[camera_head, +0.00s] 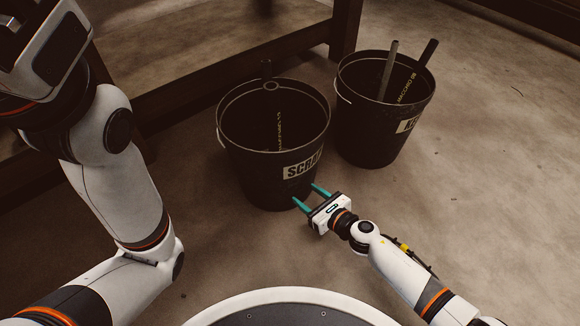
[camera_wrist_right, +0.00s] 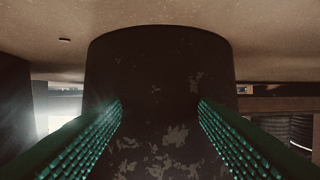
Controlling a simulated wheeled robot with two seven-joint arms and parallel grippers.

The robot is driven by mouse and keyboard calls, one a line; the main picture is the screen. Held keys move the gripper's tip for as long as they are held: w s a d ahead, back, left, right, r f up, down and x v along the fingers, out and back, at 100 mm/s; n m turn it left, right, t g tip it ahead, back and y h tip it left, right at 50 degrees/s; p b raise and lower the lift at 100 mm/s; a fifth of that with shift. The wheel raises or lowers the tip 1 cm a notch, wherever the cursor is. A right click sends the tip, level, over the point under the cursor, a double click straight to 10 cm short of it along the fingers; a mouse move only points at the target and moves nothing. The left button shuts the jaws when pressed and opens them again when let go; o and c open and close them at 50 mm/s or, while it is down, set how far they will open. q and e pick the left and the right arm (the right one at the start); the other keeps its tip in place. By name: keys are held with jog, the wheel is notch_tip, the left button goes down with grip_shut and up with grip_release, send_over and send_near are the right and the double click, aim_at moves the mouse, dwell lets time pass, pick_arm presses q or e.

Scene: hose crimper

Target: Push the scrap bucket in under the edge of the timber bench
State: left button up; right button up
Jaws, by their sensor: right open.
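The scrap bucket (camera_head: 250,167) is black and upright on the floor, with a pale label whose visible letters read "SCRA". It holds a hose piece with yellow lettering. The timber bench (camera_head: 215,62) is dark, behind and left of it; the bucket stands in front of its low beam. My right gripper (camera_head: 309,195) is open, its teal fingers pointing at the bucket's near lower side. In the right wrist view the scuffed bucket wall (camera_wrist_right: 160,75) fills the space ahead of the fingers (camera_wrist_right: 160,105); I cannot tell whether they touch it.
A second black bucket (camera_head: 365,140), with a label starting "KE" and hose pieces standing in it, is close on the right of the scrap bucket. A bench leg (camera_head: 345,28) rises behind the two buckets. Bare concrete floor (camera_head: 490,160) lies open to the right.

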jog(key=shift+r+b+x, duration=0.2)
jog(key=shift+r+x, duration=0.05)
jog(key=shift+x, duration=0.8)
jog(key=shift+r+b+x, duration=0.15)
jog(key=shift+r+x, duration=0.1)
jog(key=shift+x, duration=0.8)
jog(key=shift+r+b+x, duration=0.2)
jog(key=shift+r+x, duration=0.05)
jog(key=shift+x, duration=0.8)
jog(key=shift+r+b+x, duration=0.25)
jog(key=shift+x, duration=0.75)
jog(key=shift+r+b+x, duration=0.25)
jog(key=shift+b+x, duration=0.05)
jog(key=shift+x, duration=0.7)
jog(key=shift+r+b+x, duration=0.2)
jog(key=shift+b+x, duration=0.05)
jog(key=shift+x, duration=0.75)
jog(key=shift+w+a+r, duration=0.15)
jog(key=shift+w+a, duration=0.4)
jog(key=shift+w, duration=0.35)
jog(key=shift+w+a, duration=0.35)
jog(key=shift+a, duration=0.05)
